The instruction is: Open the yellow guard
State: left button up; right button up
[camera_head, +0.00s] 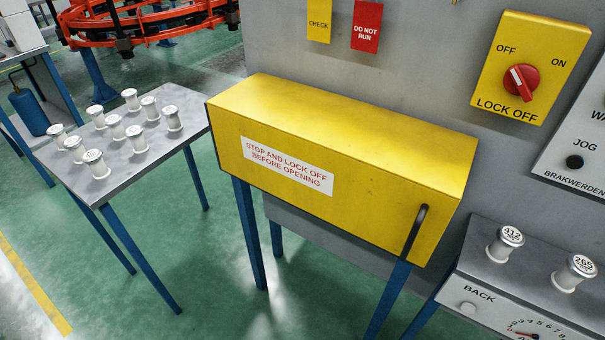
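The yellow guard (345,120) is a long closed box cover in the middle of the head view, set against the grey machine panel. Its front carries a white label (287,165) reading "STOP AND LOCK OFF BEFORE OPENING". A dark bar handle (415,232) is on the front near its right end. What lies under the guard is hidden. On the panel at upper right, a red rotary knob (521,82) sits on a yellow plate marked OFF, ON and LOCK OFF; its white mark points toward the upper left, toward OFF. Neither gripper shows.
A grey table (150,175) at left holds several white spools. CHECK (319,22) and DO NOT RUN (367,25) tags hang above the guard.

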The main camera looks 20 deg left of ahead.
aim_at(395, 182)
jog(key=k, duration=0.5)
jog(key=u, duration=1.3)
jog(key=i, duration=1.05)
jog(key=z, duration=1.9)
